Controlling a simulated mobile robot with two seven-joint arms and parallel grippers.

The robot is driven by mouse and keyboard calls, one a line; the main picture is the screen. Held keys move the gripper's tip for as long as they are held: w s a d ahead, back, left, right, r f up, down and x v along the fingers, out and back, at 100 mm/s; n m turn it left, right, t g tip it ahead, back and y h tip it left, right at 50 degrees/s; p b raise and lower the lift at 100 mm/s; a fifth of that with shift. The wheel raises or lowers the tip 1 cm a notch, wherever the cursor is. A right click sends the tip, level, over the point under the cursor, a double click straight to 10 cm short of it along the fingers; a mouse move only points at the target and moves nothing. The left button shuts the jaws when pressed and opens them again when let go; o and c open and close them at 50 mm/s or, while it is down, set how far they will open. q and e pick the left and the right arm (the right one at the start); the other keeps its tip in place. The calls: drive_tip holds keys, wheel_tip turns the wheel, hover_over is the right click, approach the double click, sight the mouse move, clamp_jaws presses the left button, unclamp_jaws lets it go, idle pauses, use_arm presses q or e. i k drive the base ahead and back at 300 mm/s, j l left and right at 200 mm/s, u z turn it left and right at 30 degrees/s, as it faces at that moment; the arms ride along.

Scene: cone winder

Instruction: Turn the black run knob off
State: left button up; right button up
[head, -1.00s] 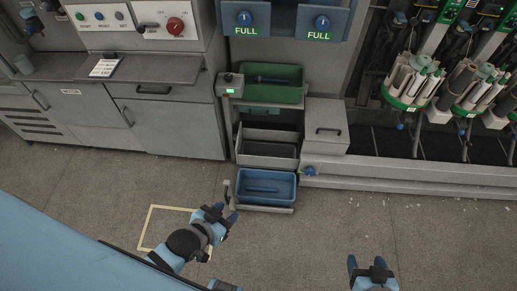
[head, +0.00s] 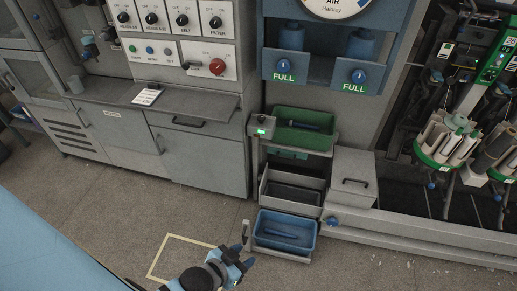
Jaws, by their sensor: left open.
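Several black knobs sit in a row on the white control panel at the upper left: one at the left end (head: 123,17), a second (head: 152,18), a third above the label BELT (head: 182,20), and one above FILTER (head: 215,22). The other labels are too small to read surely, so I cannot tell which is the run knob. My left gripper (head: 246,262) is open and empty, low over the floor near the bottom centre, far below the panel. My right gripper is out of view.
Below the knobs are small buttons (head: 150,50) and a red knob (head: 217,66). A grey worktop (head: 190,100) with a card (head: 146,97) juts out under the panel. Green (head: 305,118) and blue bins (head: 286,232) stand right of it. The floor in front is clear.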

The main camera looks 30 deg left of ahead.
sight(261, 118)
drive_tip(key=i+j+u, duration=0.1)
drive_tip(key=j, duration=0.35)
drive_tip(key=i+j+u, duration=0.1)
drive_tip(key=j, duration=0.35)
drive_tip(key=i+j+u, duration=0.1)
drive_tip(key=j, duration=0.35)
drive_tip(key=i+j+u, duration=0.1)
drive_tip(key=j, duration=0.35)
drive_tip(key=i+j+u, duration=0.2)
drive_tip(key=i+j, duration=0.5)
drive_tip(key=i, duration=0.1)
